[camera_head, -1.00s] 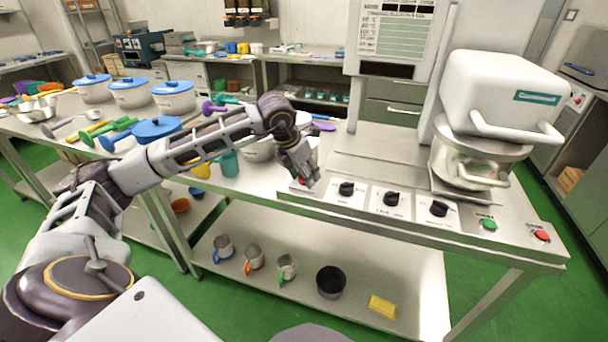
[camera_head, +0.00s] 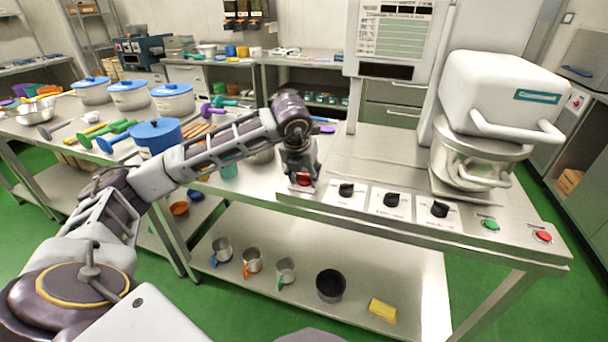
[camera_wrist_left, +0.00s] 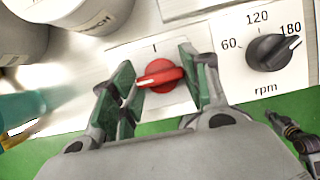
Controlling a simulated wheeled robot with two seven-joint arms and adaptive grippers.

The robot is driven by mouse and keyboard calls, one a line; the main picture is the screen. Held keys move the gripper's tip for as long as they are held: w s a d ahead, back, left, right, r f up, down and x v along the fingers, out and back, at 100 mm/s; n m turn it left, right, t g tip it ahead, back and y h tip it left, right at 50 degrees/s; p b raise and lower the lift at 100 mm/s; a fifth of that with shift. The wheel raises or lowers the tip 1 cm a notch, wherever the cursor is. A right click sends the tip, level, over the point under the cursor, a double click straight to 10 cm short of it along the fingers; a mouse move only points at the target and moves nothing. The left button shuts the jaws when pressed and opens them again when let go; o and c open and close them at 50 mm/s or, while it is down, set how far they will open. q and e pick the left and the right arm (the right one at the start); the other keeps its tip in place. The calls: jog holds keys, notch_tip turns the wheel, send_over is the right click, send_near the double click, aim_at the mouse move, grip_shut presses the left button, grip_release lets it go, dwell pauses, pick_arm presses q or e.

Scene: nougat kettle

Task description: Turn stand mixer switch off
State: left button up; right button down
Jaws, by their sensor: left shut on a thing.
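The stand mixer (camera_head: 500,95) is a white machine with a steel bowl at the right of the steel bench. Its red rotary switch (camera_head: 303,180) is at the left end of the front control panel. In the left wrist view the red switch (camera_wrist_left: 161,74) has its light-tipped end toward the left, away from the "I" mark above it. My left gripper (camera_head: 301,182) is at the switch, pointing down. In the wrist view its green-padded fingers (camera_wrist_left: 156,65) are on either side of the knob, shut on it.
Black dials, including the rpm dial (camera_wrist_left: 270,50), sit right of the switch. A green button (camera_head: 491,225) and a red button (camera_head: 543,236) are at the panel's right end. Blue-lidded pots (camera_head: 130,95) and utensils fill the left bench. Mugs (camera_head: 253,263) stand on the lower shelf.

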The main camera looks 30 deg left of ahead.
dwell(0.3)
pick_arm(q)
jog(key=o, duration=1)
jog(key=shift+v, duration=6)
